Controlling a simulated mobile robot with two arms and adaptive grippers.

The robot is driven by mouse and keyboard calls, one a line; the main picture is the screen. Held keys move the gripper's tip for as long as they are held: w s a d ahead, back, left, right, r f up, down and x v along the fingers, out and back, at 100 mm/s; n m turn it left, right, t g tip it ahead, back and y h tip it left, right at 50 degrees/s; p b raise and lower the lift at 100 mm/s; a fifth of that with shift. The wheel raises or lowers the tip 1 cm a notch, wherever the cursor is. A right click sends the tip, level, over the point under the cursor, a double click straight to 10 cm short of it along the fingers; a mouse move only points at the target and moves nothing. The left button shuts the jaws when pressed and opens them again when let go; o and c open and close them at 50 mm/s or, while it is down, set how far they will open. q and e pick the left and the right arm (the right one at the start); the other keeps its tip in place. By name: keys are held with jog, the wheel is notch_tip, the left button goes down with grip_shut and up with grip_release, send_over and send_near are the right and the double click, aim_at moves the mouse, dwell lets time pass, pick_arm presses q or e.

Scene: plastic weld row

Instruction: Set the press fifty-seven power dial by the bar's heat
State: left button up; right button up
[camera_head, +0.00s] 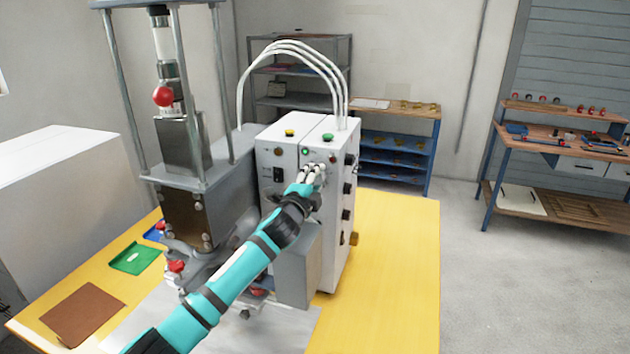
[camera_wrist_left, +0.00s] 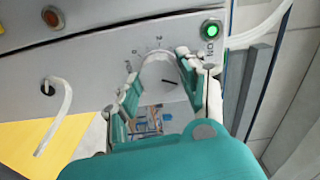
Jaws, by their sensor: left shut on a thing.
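The press (camera_head: 186,142) stands on the yellow table, with a white control box (camera_head: 335,235) at its right. My left gripper (camera_head: 313,172) is at the upper front of this box, under the lit green lamp (camera_head: 305,152). In the left wrist view its teal-edged fingers (camera_wrist_left: 160,88) stand on either side of a pale round dial (camera_wrist_left: 160,68) and are shut on it. A short dark mark shows on the dial face, and small scale numbers run around it, too blurred to read fully. The heat bar cannot be made out. My right gripper is out of view.
White hoses (camera_head: 300,55) arch above the box. A yellow button (camera_head: 290,132) and a green button (camera_head: 328,136) sit on top. Dark knobs line its right side. A green piece (camera_head: 135,258) and a brown sheet (camera_head: 82,312) lie at left. The table's right part is clear.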

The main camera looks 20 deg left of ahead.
pick_arm(q)
jog(key=shift+f, duration=0.1)
jog(key=o, duration=1.2)
jog(key=shift+c, duration=0.2)
jog(key=shift+s, duration=0.15)
jog(key=s, duration=1.2)
jog(key=shift+a, duration=0.25)
